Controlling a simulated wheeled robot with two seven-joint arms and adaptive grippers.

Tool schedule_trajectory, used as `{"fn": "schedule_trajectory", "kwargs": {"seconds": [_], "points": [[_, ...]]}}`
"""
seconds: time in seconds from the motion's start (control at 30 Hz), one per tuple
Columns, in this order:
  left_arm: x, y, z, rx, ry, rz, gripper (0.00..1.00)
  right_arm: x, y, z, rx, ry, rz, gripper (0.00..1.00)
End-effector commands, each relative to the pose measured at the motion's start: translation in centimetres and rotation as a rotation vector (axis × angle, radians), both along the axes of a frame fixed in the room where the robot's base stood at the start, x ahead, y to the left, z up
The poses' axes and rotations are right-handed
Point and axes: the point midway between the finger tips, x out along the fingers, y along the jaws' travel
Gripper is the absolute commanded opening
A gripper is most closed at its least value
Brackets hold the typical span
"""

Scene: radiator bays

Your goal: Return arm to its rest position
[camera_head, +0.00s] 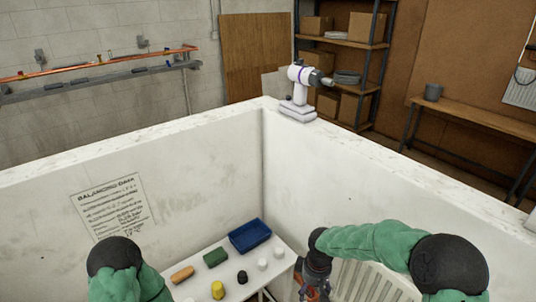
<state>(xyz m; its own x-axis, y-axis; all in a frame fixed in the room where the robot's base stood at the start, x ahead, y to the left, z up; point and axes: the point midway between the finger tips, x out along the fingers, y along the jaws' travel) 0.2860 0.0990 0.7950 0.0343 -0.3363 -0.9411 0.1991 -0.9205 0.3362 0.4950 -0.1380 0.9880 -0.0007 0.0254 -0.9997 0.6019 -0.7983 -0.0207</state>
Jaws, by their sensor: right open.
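My right arm (375,243), in a green sleeve with black joints, comes in from the lower right. Its right gripper (312,290) points down at the bottom edge, just right of the small white table, and is open. No object shows between its fingers, though the lower part is close to the picture's edge. My left arm (118,270) shows at the lower left as a black joint and green sleeve; its gripper is out of view.
A white table (215,268) holds a blue tray (250,236), a green block (215,256), an orange piece (182,274), a yellow cylinder (217,290) and small knobs. A white radiator (372,283) stands right. A white-purple drill (300,90) stands on the wall corner.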

Motion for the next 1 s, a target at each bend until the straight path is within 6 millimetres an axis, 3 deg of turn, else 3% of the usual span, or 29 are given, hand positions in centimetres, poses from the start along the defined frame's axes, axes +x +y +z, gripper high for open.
{"fn": "schedule_trajectory", "kwargs": {"seconds": [0.37, 0.47, 0.7, 0.83, 1.0], "points": [[0.0, 0.0, -1.8, 0.000, 0.000, 0.000, 0.40, -4.4, 2.4, -9.1, 0.148, 0.054, -0.145, 0.69], [0.0, 0.0, -2.6, 0.000, 0.000, 0.000, 0.40, -6.6, 3.2, -12.5, 0.204, 0.076, -0.227, 0.69], [0.0, 0.0, -5.2, 0.000, 0.000, 0.000, 0.40, -14.5, 4.7, -21.7, 0.316, 0.126, -0.558, 0.69], [0.0, 0.0, -6.1, 0.000, 0.000, 0.000, 0.40, -18.1, 4.5, -24.4, 0.325, 0.132, -0.717, 0.69], [0.0, 0.0, -6.6, 0.000, 0.000, 0.000, 0.40, -20.5, 4.1, -25.8, 0.314, 0.127, -0.825, 0.69]]}}
